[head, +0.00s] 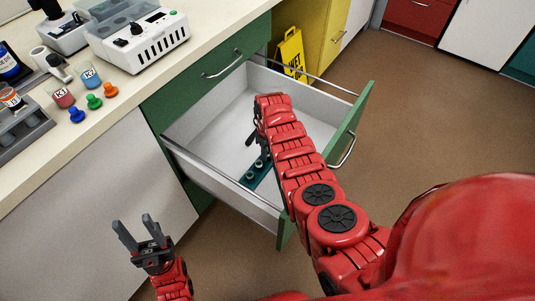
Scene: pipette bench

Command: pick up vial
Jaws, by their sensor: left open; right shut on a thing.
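The drawer (205,133) stands open under the bench. A teal rack (265,182) lies on its floor, with small pale-topped vials (250,176) in it; part of the rack is hidden behind my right arm. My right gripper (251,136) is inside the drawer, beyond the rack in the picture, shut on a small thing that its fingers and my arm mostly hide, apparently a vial. My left gripper (135,223) is open and empty, in front of the white cabinet front, its fingers pointing up.
The drawer's metal side rails (215,180) and green front (350,125) surround my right arm. On the bench are a white device (150,45), beakers (62,97), coloured stoppers (94,101) and a grey rack (22,128). A yellow wet-floor sign (290,52) stands behind the drawer.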

